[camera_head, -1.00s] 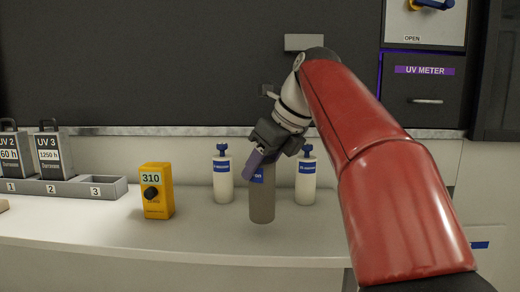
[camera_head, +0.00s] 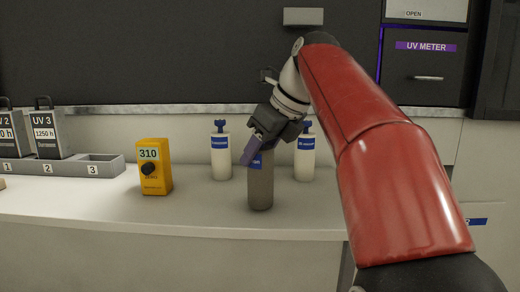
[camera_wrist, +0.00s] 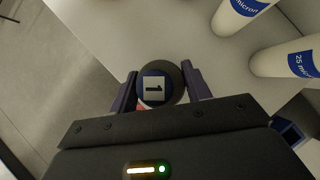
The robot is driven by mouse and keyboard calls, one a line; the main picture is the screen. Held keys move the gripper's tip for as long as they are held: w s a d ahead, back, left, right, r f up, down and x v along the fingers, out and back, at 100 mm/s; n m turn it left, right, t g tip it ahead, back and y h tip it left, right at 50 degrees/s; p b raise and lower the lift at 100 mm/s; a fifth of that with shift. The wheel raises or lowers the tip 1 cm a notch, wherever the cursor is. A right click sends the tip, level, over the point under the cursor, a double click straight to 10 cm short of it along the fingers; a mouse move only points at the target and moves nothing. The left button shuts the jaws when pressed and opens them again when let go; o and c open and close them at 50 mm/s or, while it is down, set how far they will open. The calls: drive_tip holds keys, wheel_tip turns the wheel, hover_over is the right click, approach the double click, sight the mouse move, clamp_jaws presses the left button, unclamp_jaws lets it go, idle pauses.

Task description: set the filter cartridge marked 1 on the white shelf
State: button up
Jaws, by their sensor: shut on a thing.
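The grey filter cartridge (camera_head: 260,188) stands upright between the fingers of my gripper (camera_head: 256,150), over the white shelf (camera_head: 210,212) near its front edge. The wrist view shows the cartridge's round top with a label marked 1 (camera_wrist: 154,88). The fingers (camera_wrist: 160,90) are closed around its sides. The cartridge's base is at or very near the shelf surface; I cannot tell whether it touches. Part of its blue label is hidden by the gripper.
Two white cartridges with blue labels (camera_head: 221,158) (camera_head: 305,160) stand behind it, left and right. A yellow meter reading 310 (camera_head: 154,168) stands farther left. A grey numbered rack (camera_head: 70,168) holds UV lamp units. The shelf between meter and cartridge is clear.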

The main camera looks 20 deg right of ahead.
drive_tip(key=shift+f, duration=0.35)
drive_tip(key=o, duration=1.4)
drive_tip(key=shift+o, duration=0.2)
